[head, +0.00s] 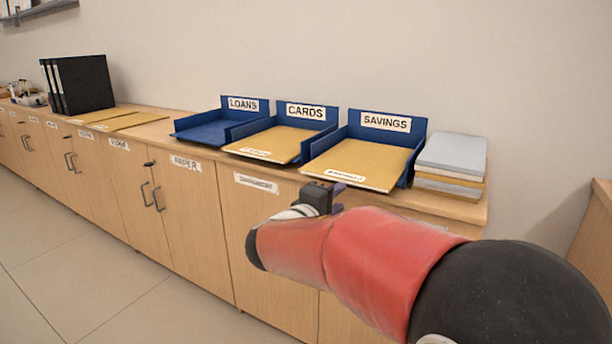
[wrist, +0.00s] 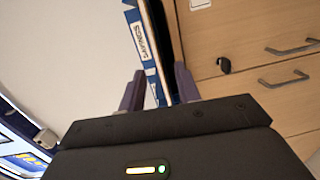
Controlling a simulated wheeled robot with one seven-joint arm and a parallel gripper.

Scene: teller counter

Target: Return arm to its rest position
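My arm reaches in from the lower right of the head view, its red section in front of the cabinets. My gripper (head: 335,192) is at its end, by the counter's front edge near the SAVINGS tray (head: 386,123); the arm partly hides it. In the wrist view my gripper (wrist: 158,88) has its two fingers apart, with nothing held between them. The blue tray with the SAVINGS label (wrist: 139,40) lies beyond the fingers. In the head view a tan envelope (head: 355,165) lies in that tray.
The CARDS tray (head: 306,112) holds an envelope (head: 268,143); the LOANS tray (head: 205,132) looks empty. A stack of folders (head: 452,152) is at the right. Envelopes (head: 125,121) and black binders (head: 82,84) are further left. Cabinets (head: 190,220) stand below; floor (head: 80,270) is clear at lower left.

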